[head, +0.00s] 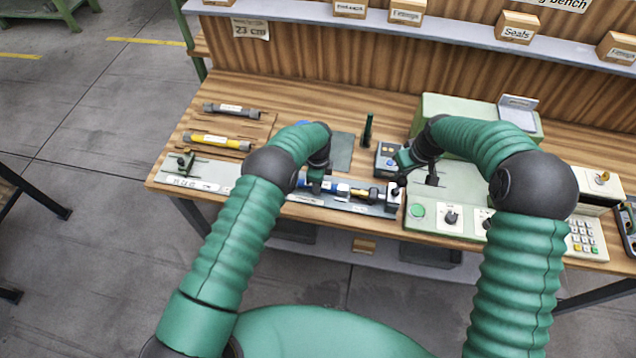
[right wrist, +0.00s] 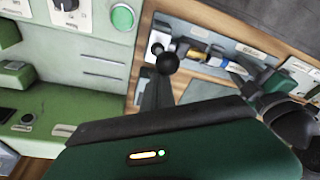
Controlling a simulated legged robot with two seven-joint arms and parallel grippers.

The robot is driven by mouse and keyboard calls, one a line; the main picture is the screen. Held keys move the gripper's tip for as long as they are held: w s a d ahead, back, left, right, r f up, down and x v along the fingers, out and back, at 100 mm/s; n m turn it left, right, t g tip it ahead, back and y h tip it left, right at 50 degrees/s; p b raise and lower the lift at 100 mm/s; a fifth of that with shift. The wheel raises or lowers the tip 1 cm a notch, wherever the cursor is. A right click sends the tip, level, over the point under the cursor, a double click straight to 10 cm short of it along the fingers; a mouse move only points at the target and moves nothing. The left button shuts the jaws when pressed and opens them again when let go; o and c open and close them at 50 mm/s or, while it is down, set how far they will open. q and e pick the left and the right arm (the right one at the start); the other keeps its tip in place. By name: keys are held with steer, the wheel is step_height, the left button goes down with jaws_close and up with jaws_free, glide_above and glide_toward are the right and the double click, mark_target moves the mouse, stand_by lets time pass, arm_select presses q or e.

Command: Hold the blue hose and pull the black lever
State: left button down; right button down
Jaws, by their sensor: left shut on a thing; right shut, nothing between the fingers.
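The blue hose (head: 328,186) lies along the grey fixture strip at the bench's front edge, and part of it also shows in the right wrist view (right wrist: 198,56). My left gripper (head: 316,184) is shut on the hose from above, and its arm hides part of it. The black lever (right wrist: 167,63) has a round knob and stands at the hose's right end. In the head view it is small and beside a light block. My right gripper (head: 402,181) is shut and empty close to the lever. I cannot tell whether it touches the knob.
A green-grey machine panel (head: 421,224) with a green button and knobs stands right of the lever. A yellow hose (head: 218,140) and a dark hose (head: 232,110) lie at the bench's left. A dark green post (head: 367,130) stands behind the fixture. A labelled-box shelf runs along the back.

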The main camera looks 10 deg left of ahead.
mark_target(404, 183)
steer(key=shift+s+f, duration=0.1)
steer(key=shift+s, duration=0.3)
steer(key=shift+s+f, duration=0.3)
steer(key=shift+s, duration=0.6)
steer(key=shift+s+f, duration=0.3)
steer(key=shift+s, duration=0.2)
steer(key=shift+w+r, duration=0.95)
steer(key=shift+w, duration=0.3)
steer(key=w+v, duration=0.1)
steer(key=v, duration=0.6)
steer(key=shift+w+a+r, duration=0.15)
steer(key=shift+w+a, duration=0.1)
steer(key=shift+a, duration=0.15)
arm_select(q)
steer(key=c, duration=1.1)
jaws_free()
